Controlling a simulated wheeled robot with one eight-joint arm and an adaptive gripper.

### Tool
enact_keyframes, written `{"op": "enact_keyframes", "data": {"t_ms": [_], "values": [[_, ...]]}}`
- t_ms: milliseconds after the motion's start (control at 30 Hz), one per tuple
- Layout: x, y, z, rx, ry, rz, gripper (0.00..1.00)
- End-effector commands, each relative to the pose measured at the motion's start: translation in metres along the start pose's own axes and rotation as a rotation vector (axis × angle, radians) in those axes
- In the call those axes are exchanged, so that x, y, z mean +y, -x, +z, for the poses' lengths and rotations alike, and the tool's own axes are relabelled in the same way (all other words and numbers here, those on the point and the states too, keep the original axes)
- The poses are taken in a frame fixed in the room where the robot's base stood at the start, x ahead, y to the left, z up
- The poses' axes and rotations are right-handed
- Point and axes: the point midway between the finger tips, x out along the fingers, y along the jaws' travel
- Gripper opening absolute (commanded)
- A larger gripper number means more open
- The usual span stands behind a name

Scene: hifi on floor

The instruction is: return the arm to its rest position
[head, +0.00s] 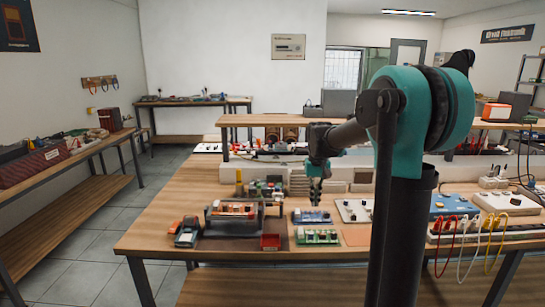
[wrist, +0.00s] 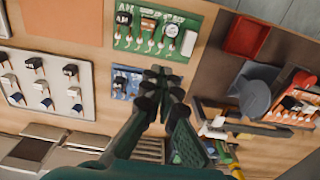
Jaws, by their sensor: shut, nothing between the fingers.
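My gripper (head: 315,195) hangs from my teal and black arm above the middle of the wooden workbench (head: 160,225). It points down, near a blue circuit board and a green circuit board (head: 316,236). In the wrist view my gripper (wrist: 162,72) has its fingertips together with nothing held. Its tips overlap the blue board (wrist: 124,84) in that view, and the green board (wrist: 152,34) lies just past them. I cannot tell the exact height above the bench.
A red tray (head: 270,242), a dark mat with an orange-and-white part and a toy-like vehicle (head: 187,232) sit at the front left. A white board with dark knobs (wrist: 45,82) lies beside the gripper. Cables (head: 465,240) hang at the right. Tiled floor (head: 90,240) is free on the left.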

Motion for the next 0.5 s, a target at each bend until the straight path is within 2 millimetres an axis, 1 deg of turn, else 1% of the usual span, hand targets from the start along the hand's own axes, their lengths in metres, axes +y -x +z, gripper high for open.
{"op": "enact_keyframes", "data": {"t_ms": [267,367,500], "values": [[0.006,-0.012,0.027,0.038,-0.001,-0.003,0.0],[0.009,-0.018,0.041,0.059,-0.001,-0.004,0.0],[0.014,-0.031,0.067,0.095,-0.001,-0.006,0.0]]}}
